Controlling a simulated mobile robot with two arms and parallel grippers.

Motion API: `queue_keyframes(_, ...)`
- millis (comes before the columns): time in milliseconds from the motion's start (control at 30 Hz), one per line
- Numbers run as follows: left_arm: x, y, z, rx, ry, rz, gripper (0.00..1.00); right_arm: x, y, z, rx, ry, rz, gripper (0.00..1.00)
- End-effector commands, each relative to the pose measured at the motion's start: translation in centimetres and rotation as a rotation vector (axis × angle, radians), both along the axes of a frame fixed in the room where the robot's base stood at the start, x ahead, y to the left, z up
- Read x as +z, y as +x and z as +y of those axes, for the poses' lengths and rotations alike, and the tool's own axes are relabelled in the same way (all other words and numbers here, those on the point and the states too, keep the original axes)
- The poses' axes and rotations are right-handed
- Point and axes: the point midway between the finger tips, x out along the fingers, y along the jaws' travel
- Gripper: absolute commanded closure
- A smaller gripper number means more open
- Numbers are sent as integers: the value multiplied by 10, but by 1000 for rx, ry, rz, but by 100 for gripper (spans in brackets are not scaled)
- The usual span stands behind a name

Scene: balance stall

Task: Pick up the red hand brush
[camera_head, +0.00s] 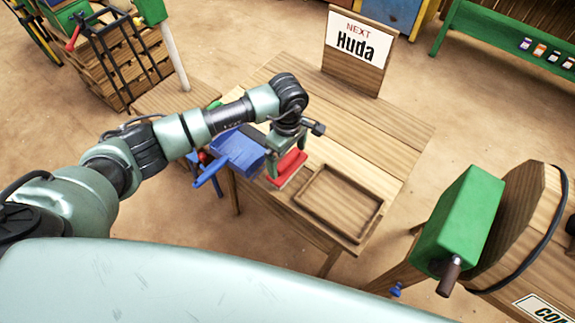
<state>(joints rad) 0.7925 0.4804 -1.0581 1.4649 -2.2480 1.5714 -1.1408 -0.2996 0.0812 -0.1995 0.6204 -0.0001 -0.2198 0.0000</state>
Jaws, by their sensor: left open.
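The red hand brush (288,170) lies on the wooden table (385,135), beside the left edge of a shallow wooden tray. My left arm reaches in from the left, and my left gripper (286,158) is over the brush, pointing down. It is open, with its fingers close to the brush; I cannot tell whether they touch it. The gripper hides part of the brush. My right gripper is not in view.
A blue dustpan (238,152) sits left of the brush at the table's edge. The empty tray (315,218) is to the right. A sign reading "NEXT Huda" (356,45) stands at the back. A green box with a crank (460,225) is at the right.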

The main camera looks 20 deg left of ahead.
Motion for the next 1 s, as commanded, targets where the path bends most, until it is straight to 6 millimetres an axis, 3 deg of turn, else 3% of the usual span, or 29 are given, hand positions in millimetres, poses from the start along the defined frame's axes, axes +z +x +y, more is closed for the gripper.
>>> queue_keyframes(67, 0, 0, 0, 0, 0, 0, 6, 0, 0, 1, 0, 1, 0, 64)
queue_keyframes(300, 0, 0, 0, 1, -1, 0, 72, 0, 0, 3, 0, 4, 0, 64)
queue_keyframes(367, 1, 0, 0, 1, -1, -1, 85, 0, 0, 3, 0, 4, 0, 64)
queue_keyframes(767, 10, 1, 0, 1, -1, -2, 85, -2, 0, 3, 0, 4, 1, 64)
queue_keyframes(1000, 52, 2, 0, -1, -2, -8, 85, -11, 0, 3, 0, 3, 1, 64)
